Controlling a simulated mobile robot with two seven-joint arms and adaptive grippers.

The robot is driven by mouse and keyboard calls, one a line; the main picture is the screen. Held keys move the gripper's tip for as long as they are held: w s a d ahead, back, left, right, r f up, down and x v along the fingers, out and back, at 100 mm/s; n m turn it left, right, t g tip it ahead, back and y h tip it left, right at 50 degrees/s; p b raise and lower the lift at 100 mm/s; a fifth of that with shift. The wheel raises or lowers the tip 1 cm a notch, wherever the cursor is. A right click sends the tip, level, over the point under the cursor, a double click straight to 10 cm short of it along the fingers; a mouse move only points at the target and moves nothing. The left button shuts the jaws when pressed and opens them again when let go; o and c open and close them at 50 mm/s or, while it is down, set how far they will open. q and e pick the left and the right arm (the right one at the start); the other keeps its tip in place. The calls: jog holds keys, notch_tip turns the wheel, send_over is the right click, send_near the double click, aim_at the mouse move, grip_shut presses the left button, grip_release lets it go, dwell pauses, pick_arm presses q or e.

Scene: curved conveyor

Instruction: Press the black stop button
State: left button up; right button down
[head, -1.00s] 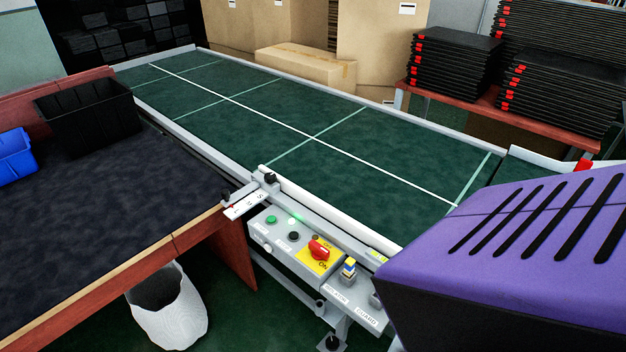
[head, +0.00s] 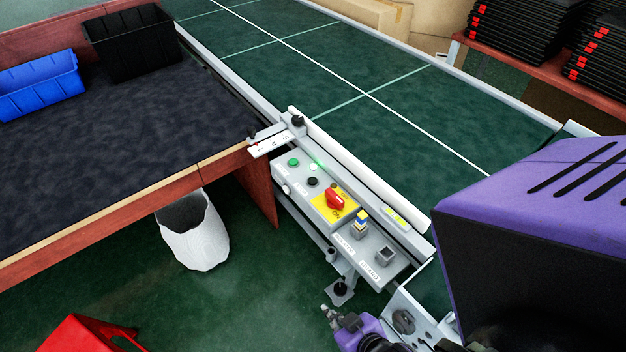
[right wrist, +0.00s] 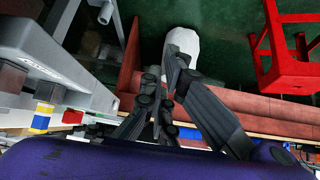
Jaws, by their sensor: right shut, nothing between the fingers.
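The black button (head: 312,182) is a small round cap on the grey control box (head: 290,190) at the conveyor's side. A green button (head: 293,162) and a white button (head: 313,167) are just above it, and a red rotary switch (head: 335,199) on a yellow plate is below right. My right gripper (head: 330,312) is low in the head view, below the box and apart from it. In the right wrist view its dark fingers (right wrist: 166,72) are shut and empty. I cannot make out the black button there. My left gripper is not in view.
The dark-topped table (head: 110,130) stands left, with a white bin (head: 195,235) below. A red stool (head: 85,335) is at lower left. Green floor between is clear.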

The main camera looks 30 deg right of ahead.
pick_arm(q)
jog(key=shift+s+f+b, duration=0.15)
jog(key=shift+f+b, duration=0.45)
jog(key=shift+b, duration=0.15)
pick_arm(e)
jog(key=w+d+r+m+g+h, duration=0.2)
jog(key=w+d+r, duration=0.3)
jog(key=w, duration=0.8)
jog(key=w+d+r+m+g+h, duration=0.2)
jog(key=w+d+r+h, duration=0.2)
jog(key=w, duration=0.9)
jog(key=w+d+r+m+g+h, duration=0.2)
jog(key=w+d+r, duration=0.6)
jog(key=w, duration=0.5)
jog(key=shift+d+r+h, duration=0.15)
jog(key=shift+r+h, duration=0.35)
jog(key=shift+r, duration=0.5)
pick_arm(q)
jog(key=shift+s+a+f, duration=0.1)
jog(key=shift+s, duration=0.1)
